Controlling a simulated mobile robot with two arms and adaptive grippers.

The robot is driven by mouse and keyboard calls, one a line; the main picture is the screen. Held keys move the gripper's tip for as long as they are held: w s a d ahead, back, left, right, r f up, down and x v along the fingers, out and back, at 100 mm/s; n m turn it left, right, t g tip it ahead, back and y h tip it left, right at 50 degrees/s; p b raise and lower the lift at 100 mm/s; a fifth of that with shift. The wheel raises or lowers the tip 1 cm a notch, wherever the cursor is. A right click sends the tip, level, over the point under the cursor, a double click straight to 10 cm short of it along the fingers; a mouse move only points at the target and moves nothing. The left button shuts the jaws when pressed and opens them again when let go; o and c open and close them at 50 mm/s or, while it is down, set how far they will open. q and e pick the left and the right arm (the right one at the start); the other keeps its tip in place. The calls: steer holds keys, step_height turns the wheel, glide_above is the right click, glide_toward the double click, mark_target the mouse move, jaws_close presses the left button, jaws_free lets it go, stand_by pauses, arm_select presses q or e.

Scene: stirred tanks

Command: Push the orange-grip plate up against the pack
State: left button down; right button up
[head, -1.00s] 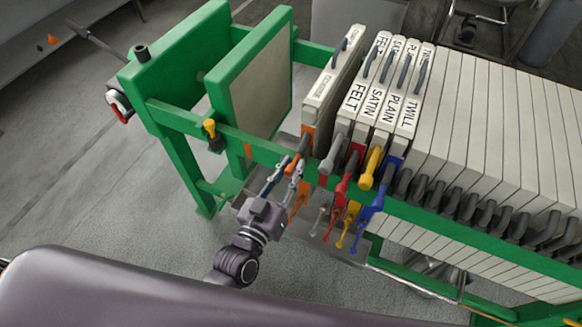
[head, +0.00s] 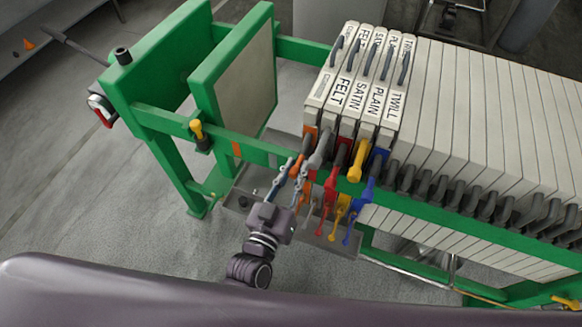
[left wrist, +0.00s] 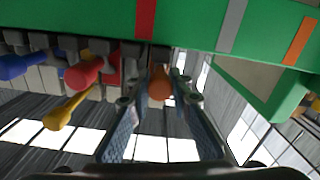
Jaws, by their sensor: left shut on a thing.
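The orange-grip plate (head: 319,100) stands upright at the left end of the pack. Its top shows no clear gap to the FELT plate (head: 345,75) beside it, but I cannot tell whether they touch lower down. My left gripper (head: 295,170) is shut on the plate's orange grip (head: 303,163), in front of the green rail. In the left wrist view the orange grip (left wrist: 160,84) lies between the two fingers (left wrist: 158,97). The pack (head: 470,110) continues right with SATIN, PLAIN, TWILL and many unlabelled plates. My right gripper is not in view.
A green end plate with a pale face (head: 246,85) stands left, with open space between it and the orange-grip plate. The green side rail (head: 270,152) runs along the front. Red (head: 332,180), yellow (head: 357,165) and blue grips (head: 377,165) crowd right of my gripper.

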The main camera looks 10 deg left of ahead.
arm_select(q)
steer(key=c, duration=2.2)
jaws_free()
steer(key=shift+s+d+f, duration=0.1)
steer(key=shift+d, duration=0.15)
steer(key=o, duration=0.5)
steer(key=shift+d, duration=0.15)
steer(key=shift+c, duration=0.2)
steer(key=shift+s+a, duration=0.2)
steer(key=shift+a, duration=0.05)
steer(key=v, duration=1.1)
steer(key=shift+s, duration=0.35)
